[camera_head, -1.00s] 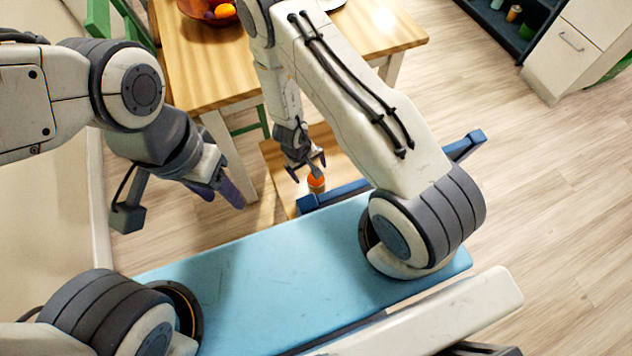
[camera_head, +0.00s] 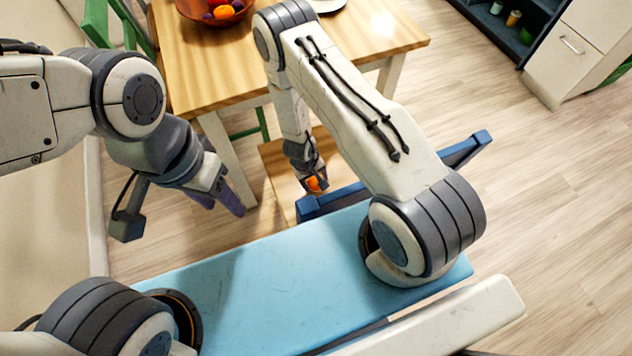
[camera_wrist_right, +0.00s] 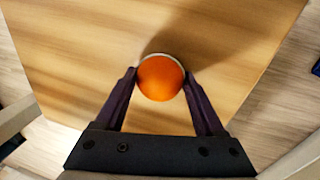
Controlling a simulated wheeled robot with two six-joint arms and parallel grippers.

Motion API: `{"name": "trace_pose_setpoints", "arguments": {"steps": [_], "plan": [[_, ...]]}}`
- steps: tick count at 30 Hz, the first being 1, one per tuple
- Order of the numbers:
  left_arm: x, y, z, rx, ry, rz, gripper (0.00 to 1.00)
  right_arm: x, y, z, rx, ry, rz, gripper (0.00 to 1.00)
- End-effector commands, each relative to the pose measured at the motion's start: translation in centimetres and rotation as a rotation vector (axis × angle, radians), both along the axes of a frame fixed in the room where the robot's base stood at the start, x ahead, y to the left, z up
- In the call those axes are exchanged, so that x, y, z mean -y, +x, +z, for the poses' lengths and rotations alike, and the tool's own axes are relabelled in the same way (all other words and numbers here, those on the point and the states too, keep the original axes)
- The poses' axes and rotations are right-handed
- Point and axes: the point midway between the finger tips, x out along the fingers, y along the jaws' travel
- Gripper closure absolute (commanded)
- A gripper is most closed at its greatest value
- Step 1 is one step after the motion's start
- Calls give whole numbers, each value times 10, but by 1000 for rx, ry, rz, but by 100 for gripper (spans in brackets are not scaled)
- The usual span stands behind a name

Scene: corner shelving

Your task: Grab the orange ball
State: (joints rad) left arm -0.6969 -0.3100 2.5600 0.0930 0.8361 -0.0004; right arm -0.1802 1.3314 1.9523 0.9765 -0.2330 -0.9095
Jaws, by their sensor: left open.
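The orange ball (camera_head: 313,184) is low in the middle of the head view, over a wooden stool-like surface. In the right wrist view the ball (camera_wrist_right: 160,78) sits between the fingertips, with a pale rim showing behind its far edge. My right gripper (camera_wrist_right: 160,74) has a dark finger against each side of the ball and is shut on it. In the head view the right gripper (camera_head: 314,186) partly covers the ball. I cannot tell whether the ball is lifted. My left gripper (camera_head: 222,200) is open and empty, left of the ball and away from it.
The wooden surface (camera_wrist_right: 60,60) lies below the ball. A dining table (camera_head: 200,75) with a fruit bowl (camera_head: 190,8) and a plate stands behind. A green chair (camera_head: 97,20) is at back left. A shelf cabinet (camera_head: 535,50) is at back right. Open floor lies right.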

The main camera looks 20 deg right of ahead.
Motion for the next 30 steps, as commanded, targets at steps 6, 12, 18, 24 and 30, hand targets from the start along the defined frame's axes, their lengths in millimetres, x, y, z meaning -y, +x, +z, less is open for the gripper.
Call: {"name": "trace_pose_setpoints", "arguments": {"steps": [6,12,18,24,30], "plan": [[0,0,0,0,0,0,50,0,0,0,0,0,0,84],[0,0,3,0,0,0,50,0,0,10,0,0,0,84],[0,0,17,0,0,0,50,0,1,51,3,0,0,84],[0,0,33,0,0,0,50,0,0,87,1,0,-1,84],[0,0,38,0,0,0,50,0,0,101,-1,0,1,84]]}}
